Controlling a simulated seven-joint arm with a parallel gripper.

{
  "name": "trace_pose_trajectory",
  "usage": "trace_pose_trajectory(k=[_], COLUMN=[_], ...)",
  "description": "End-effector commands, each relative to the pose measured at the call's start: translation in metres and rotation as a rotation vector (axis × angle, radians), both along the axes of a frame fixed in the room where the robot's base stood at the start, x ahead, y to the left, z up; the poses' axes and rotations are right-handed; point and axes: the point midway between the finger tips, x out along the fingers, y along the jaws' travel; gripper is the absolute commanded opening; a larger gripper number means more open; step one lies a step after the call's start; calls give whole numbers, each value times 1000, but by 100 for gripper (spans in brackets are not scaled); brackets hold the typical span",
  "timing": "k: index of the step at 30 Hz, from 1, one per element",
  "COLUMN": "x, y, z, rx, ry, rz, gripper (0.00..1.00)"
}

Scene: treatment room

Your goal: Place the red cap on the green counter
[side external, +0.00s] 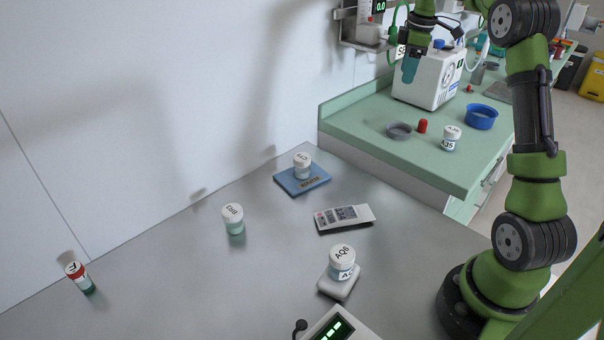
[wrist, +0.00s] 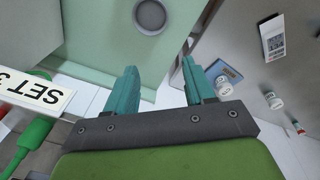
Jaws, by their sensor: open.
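A small red cap-like piece (side external: 422,126) stands on the green counter (side external: 370,118), just right of a grey round dish (side external: 399,131). A second, smaller red piece (side external: 469,88) is farther back on the counter. A vial with a red-sided, white-topped cap (side external: 74,268) stands on the grey table at the far left; it also shows at the right of the wrist view (wrist: 297,128). My gripper (side external: 409,70) is in the air over the counter's back left, in front of the white machine. Its teal fingers (wrist: 160,82) are apart with nothing between them.
A blue bowl (side external: 481,117) and a white-lidded jar (side external: 450,139) stand on the counter. The white machine (side external: 428,78) is close to my gripper. The grey table (side external: 180,290) holds several jars, a blue pad (side external: 290,187) and a remote (side external: 345,217). The counter's front left is clear.

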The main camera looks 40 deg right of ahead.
Motion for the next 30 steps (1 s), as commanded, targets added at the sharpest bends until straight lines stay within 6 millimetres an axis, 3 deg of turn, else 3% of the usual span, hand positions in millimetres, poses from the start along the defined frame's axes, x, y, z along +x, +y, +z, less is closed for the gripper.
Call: trace_pose_trajectory(k=[1,7,12,15,18,22,30], x=[1,-20,-66,-98,-127,-154,-167], y=[35,155,245,287,317,338,347], z=[17,49,50,39,24,5,-6], rx=[1,73,203,300,395,489,545], ry=[-41,-200,-314,-364,-392,-405,-405], rz=[-40,-269,-471,-587,-690,-790,-855], gripper=[54,54,54,54,54,54,54])
